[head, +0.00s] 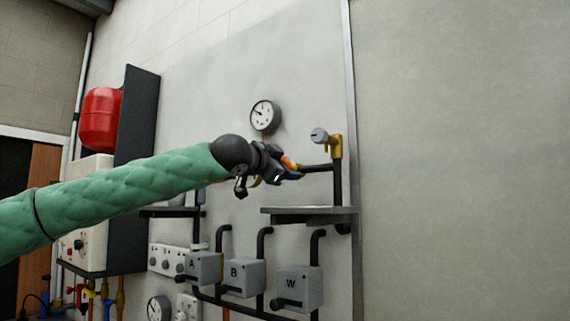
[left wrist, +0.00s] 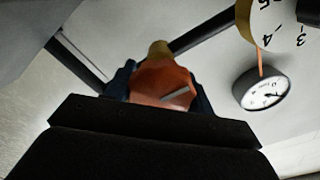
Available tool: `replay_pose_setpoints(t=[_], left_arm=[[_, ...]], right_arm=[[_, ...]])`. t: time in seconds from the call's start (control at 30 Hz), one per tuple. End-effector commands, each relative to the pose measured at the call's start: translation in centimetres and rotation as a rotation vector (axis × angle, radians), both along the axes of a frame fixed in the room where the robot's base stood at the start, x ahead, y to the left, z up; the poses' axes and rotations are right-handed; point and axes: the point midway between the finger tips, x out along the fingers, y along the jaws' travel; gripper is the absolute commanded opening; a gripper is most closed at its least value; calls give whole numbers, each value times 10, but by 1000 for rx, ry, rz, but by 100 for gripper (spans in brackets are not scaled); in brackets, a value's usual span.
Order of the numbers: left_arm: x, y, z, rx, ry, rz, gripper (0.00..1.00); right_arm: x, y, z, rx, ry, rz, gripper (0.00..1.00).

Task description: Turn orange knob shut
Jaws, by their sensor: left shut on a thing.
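The orange knob (left wrist: 163,84) shows in the left wrist view as a faceted orange cap with a pale mark on its face. In the head view only a small orange part (head: 289,162) of it shows past my left gripper (head: 283,172). My left gripper is shut on the knob, with blue fingertips on either side of it. A brass fitting (left wrist: 160,48) shows just behind the knob. The rest of the knob is hidden by the gripper in the head view. My right gripper is in neither view.
A round gauge (head: 265,116) is on the wall above the gripper. A brass valve with a pale round head (head: 320,135) stands right of it on a dark pipe. A grey shelf (head: 308,211) is below. Grey boxes marked A, B and W (head: 297,289) hang lower.

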Motion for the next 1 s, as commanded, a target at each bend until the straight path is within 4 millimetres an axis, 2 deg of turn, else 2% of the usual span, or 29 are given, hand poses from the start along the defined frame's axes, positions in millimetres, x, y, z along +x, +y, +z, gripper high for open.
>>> replay_pose_setpoints(t=[0.43,0.47,0.57,0.87,1.0], left_arm=[[1,0,-2,9,-4,1,31],[0,0,-2,9,-4,1,56],[0,0,-1,8,-4,0,76],[0,0,-1,6,-5,0,76],[-7,6,-2,7,-6,1,76]], right_arm=[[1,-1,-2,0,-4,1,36],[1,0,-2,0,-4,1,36],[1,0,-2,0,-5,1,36],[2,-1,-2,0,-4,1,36],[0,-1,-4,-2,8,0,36]])
